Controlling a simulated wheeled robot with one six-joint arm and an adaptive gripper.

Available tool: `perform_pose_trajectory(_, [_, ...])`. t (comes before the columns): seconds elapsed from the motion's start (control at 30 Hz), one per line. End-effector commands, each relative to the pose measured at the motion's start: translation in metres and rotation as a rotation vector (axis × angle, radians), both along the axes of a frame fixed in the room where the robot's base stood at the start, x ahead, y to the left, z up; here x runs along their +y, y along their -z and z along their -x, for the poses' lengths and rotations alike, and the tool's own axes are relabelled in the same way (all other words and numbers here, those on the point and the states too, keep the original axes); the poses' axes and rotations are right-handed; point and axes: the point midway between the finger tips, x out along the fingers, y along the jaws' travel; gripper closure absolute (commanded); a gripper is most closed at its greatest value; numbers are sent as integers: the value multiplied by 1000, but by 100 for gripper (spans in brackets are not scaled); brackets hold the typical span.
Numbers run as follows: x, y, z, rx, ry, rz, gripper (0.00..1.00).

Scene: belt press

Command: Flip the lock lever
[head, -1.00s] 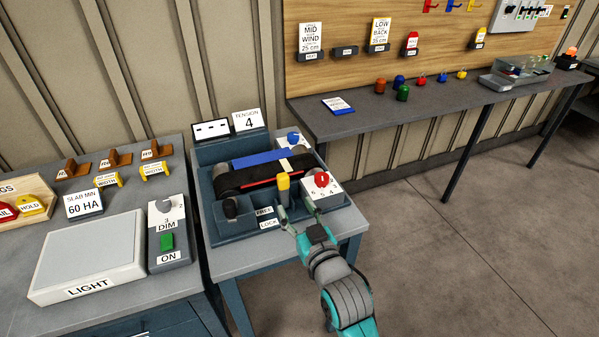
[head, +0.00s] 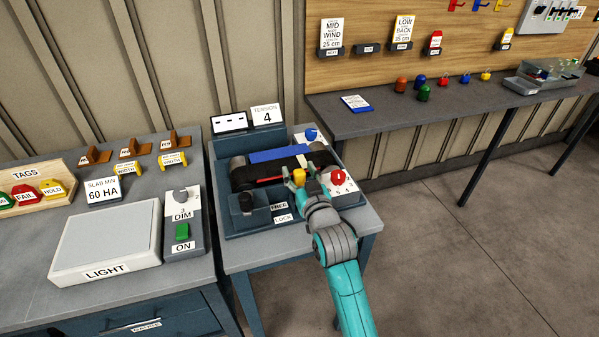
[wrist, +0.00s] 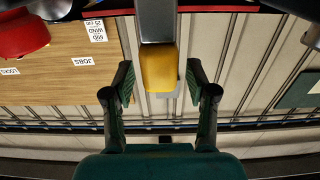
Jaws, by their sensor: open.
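The lock lever has a yellow tip (head: 299,175) and stands on the belt press (head: 240,222), near the FREE (head: 279,206) and LOCK (head: 283,218) labels. In the wrist view its yellow tip (wrist: 159,67) and grey shaft (wrist: 157,22) show between the fingers. My gripper (head: 299,172) is open around the tip, with a gap on both sides in the wrist view (wrist: 158,84). In the head view my gripper and wrist hide the lever's lower part.
A red knob (head: 338,177) on a white numbered dial sits close to the right of my gripper. The black belt (head: 244,181) lies behind. A light box (head: 108,240) is on the left table.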

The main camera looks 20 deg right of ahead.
Motion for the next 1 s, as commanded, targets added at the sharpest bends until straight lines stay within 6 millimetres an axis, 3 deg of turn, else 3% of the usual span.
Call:
perform_pose_trajectory(0.3, [0, 1, -2, 1, 0, 0, 43])
perform_pose_trajectory(0.53, [0, 0, -2, 1, 0, 0, 100])
perform_pose_trajectory(1.0, [0, 3, 9, -99, 0, 0, 100])
